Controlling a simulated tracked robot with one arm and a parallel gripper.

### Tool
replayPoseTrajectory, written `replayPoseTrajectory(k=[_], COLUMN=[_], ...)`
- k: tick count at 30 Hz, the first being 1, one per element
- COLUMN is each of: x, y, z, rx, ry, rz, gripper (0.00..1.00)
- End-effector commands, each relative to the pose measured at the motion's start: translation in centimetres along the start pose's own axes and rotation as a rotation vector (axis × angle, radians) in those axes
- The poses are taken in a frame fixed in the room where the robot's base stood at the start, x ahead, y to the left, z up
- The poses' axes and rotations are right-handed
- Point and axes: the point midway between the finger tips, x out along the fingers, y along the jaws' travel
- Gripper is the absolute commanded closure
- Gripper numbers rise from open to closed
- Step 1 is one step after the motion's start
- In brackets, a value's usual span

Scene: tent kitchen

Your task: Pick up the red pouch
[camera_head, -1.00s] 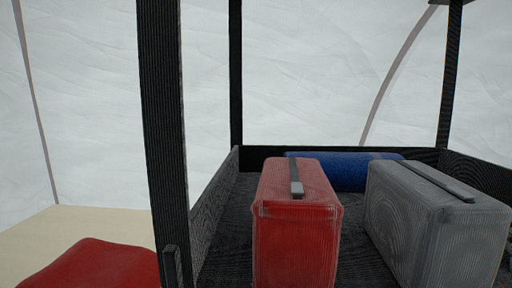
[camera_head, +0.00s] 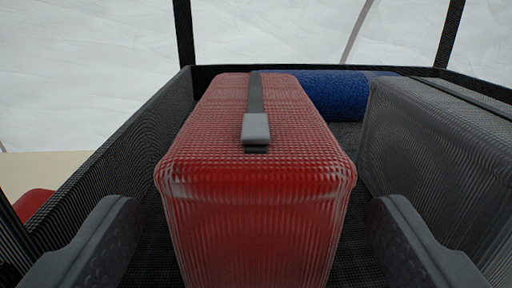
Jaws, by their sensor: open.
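The red pouch (camera_head: 255,215) stands upright in a black tray-like shelf (camera_head: 120,150), in the middle of the view. It is boxy, with a dark strap and a grey buckle (camera_head: 256,129) along its top. My gripper (camera_head: 250,225) is open, with one grey finger at the lower left and one at the lower right. The pouch's near end shows between the two fingers, with gaps on both sides. I cannot tell whether the fingertips reach past its front face. The pouch's bottom is out of view.
A grey pouch (camera_head: 440,155) stands close on the right, near the right finger. A blue roll (camera_head: 325,95) lies behind at the back wall. Dark posts rise at the shelf's corners. Another red object (camera_head: 32,203) shows outside the shelf at left.

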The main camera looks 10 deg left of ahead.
Motion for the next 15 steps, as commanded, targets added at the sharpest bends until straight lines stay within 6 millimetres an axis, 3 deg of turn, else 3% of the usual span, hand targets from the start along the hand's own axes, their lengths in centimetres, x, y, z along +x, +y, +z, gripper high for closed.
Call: replayPoseTrajectory(k=[5, 15], x=[0.9, 4.6], y=[-0.1, 0.1], z=[0.1, 0.3], rx=[0.000, 0.000], ry=[0.000, -0.003], rz=[-0.001, -0.001], gripper=[0.22, 0.22])
